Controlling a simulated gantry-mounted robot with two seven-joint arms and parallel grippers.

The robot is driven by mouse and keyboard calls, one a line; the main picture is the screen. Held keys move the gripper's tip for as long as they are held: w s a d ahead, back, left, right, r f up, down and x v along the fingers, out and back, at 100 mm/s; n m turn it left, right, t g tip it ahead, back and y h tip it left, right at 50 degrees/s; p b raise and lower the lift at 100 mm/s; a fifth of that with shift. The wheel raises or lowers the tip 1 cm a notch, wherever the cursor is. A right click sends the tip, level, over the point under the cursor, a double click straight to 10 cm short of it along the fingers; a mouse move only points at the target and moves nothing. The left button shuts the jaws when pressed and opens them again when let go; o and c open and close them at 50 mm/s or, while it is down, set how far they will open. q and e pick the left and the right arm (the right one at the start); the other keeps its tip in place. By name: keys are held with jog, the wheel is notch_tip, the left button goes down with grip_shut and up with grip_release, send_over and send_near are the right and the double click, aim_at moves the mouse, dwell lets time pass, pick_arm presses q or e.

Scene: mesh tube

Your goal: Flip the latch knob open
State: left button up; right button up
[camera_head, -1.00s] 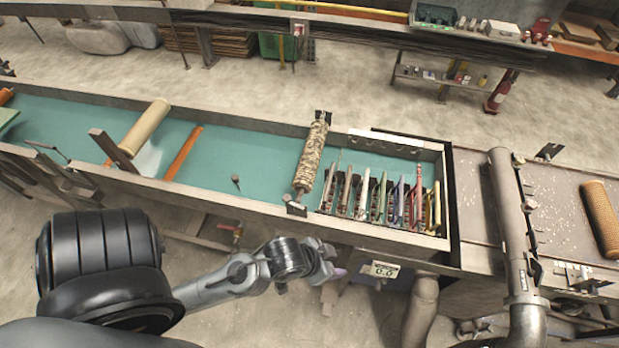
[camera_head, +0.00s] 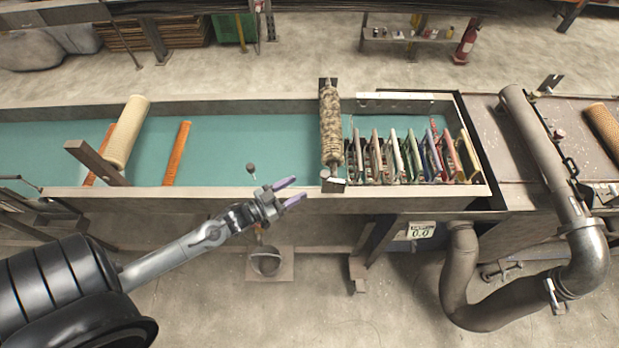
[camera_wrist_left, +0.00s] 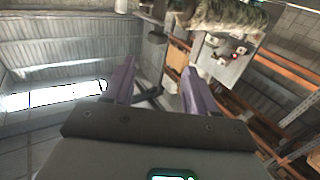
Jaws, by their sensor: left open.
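A small dark round knob (camera_head: 251,169) on a short stalk stands at the trough's front wall; I cannot tell for sure that it is the latch knob. My left gripper (camera_head: 290,191) is open with purple fingers, at the front wall just right of the knob and left of the bristly roller (camera_head: 331,125). In the left wrist view, the left gripper (camera_wrist_left: 159,66) has its fingers apart with nothing held between them. The roller also shows there at the top (camera_wrist_left: 232,14). A bracket (camera_head: 333,185) sits at the roller's near end. My right gripper is not in view.
The long trough (camera_head: 225,193) holds a beige roll (camera_head: 125,132), orange bars (camera_head: 177,153) and a rack of coloured plates (camera_head: 412,158). A grey pipe (camera_head: 540,150) bends down at the right. The floor in front is mostly clear.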

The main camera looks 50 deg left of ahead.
aim_at(321, 176)
pick_arm(q)
jog(key=w+d, duration=0.1)
jog(key=w, duration=0.2)
jog(key=w+d+p, duration=0.1)
jog(key=w, duration=0.7)
jog(key=shift+w+d+f, duration=0.1)
jog(key=shift+d, duration=0.3)
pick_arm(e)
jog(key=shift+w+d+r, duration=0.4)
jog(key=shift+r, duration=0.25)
pick_arm(q)
jog(key=c, duration=0.9)
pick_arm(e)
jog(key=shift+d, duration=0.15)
